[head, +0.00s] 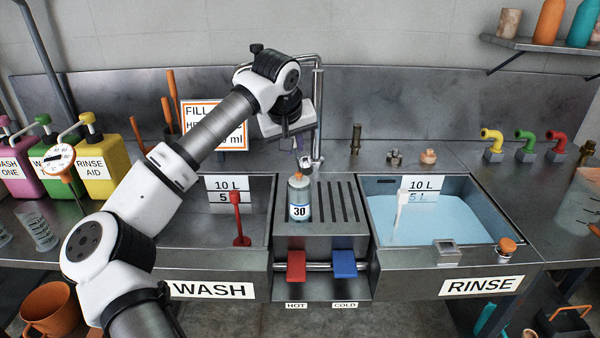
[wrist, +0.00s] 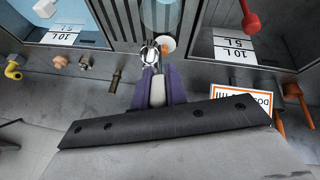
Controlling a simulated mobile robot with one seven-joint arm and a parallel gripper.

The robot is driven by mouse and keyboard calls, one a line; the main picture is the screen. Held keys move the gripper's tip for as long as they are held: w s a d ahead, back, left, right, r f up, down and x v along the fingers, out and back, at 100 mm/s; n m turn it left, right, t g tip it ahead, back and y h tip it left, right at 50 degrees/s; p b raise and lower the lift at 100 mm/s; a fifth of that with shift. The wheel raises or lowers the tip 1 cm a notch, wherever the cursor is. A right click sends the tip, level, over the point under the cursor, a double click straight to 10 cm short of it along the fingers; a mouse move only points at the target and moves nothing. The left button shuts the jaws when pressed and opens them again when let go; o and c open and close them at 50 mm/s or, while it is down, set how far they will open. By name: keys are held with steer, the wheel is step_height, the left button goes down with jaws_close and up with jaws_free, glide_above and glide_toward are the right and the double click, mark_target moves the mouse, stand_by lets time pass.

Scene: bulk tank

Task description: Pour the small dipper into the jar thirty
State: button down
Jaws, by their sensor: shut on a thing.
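The jar thirty (head: 299,205), a clear bottle-like jar with a white "30" label, stands upright on the grooved drainer between the two basins. Its pale, translucent body shows at the top of the wrist view (wrist: 162,14). My gripper (head: 297,155) hangs just above it, pointing down. In the wrist view its purple fingers (wrist: 152,62) are shut on the small dipper. The dipper's small orange-rimmed cup (wrist: 168,46) shows beyond the fingertips, beside the jar. In the head view an orange bit of it (head: 298,174) shows at the jar's mouth. Most of its handle is hidden, and I see no liquid flowing.
A tall metal tap (head: 318,115) stands close behind my gripper. The wash basin (head: 190,225) with a red handle (head: 237,218) lies left. The rinse basin (head: 450,225) holds blue water and a white handle (head: 398,214). Red (head: 296,265) and blue (head: 344,263) pedals sit in front.

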steer(key=w+d+g+y+p, duration=0.1)
steer(key=w+d+g+p, duration=0.1)
steer(key=w+g+p, duration=0.3)
steer(key=shift+w+d+r+p, duration=0.25)
steer(key=shift+w+p, duration=1.6)
steer(key=shift+p, duration=1.9)
steer(key=shift+r, duration=0.1)
